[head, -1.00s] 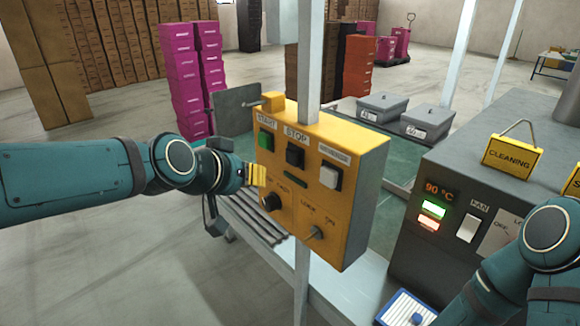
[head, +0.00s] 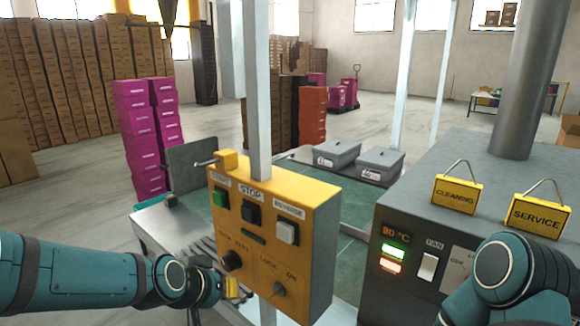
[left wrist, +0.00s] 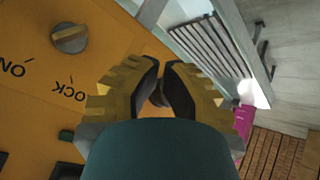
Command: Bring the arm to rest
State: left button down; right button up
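My left gripper (head: 232,287) has yellow fingers and is low beside the left edge of the yellow control panel (head: 322,235). In the left wrist view its black fingertips (left wrist: 161,80) stand a little apart. A dark rounded shape shows between them, perhaps the panel's dark knob (head: 232,260); I cannot tell whether they touch it. The lock knob (head: 278,289) also shows in the left wrist view (left wrist: 69,38). My right arm (head: 508,275) is bent at the lower right, and its gripper is out of view.
The panel hangs on a grey post (head: 258,90) close to my left gripper. A grey oven (head: 395,215) with cleaning (head: 456,195) and service (head: 538,215) signs stands right. Two grey bins (head: 380,165) sit behind. Open floor (head: 60,210) lies left.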

pick_arm(q)
jog(key=s+d+f+g, duration=0.1)
jog(key=s+f, duration=0.4)
jog(key=f, duration=0.5)
jog(key=s+d+f+n+g, duration=0.1)
jog(key=s+d+f+g, duration=0.1)
jog(key=s+f, duration=0.4)
jog(key=s+d+f+g, duration=0.2)
jog(key=s+f, duration=0.3)
jog(key=f, duration=0.9)
jog(key=shift+s+g, duration=0.35)
jog(key=shift+g, duration=0.25)
jog(key=shift+d, duration=0.1)
